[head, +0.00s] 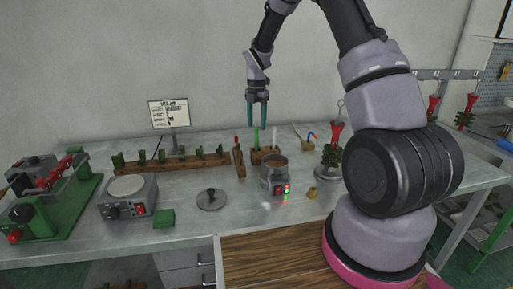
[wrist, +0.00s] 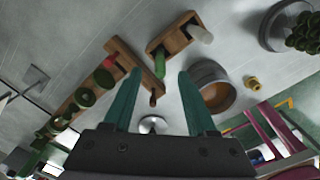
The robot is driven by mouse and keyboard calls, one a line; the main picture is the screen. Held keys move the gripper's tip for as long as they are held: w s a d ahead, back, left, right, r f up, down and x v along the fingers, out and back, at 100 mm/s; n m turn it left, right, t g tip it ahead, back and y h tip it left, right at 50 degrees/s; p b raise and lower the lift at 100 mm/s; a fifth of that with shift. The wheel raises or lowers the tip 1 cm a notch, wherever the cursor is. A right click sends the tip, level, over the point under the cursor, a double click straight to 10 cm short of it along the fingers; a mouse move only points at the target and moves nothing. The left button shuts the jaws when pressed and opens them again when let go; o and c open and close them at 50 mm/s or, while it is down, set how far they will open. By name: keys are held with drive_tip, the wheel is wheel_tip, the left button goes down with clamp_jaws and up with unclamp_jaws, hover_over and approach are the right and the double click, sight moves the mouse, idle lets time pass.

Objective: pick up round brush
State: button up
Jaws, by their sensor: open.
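My gripper (head: 258,118) is open and empty, pointing down above a small wooden holder (head: 262,156). A slim green upright tool (head: 256,139) and a white one (head: 275,138) stand in this holder; I cannot tell for sure which is the round brush. In the wrist view the green tool (wrist: 160,66) appears between the tips of my gripper (wrist: 159,75), and the white tool (wrist: 201,34) lies to the right of them. The holder (wrist: 176,36) also shows there. No contact is visible.
A long wooden rack (head: 180,164) with several green pieces and a narrow wooden block (head: 239,160) with a red-topped tool stand left of the holder. A stand with a green wax tree (head: 329,155) is at right.

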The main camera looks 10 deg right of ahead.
sight(257, 137)
wheel_tip(257, 137, down, 7)
drive_tip(key=shift+s+a, duration=0.1)
clamp_jaws()
idle(0.3)
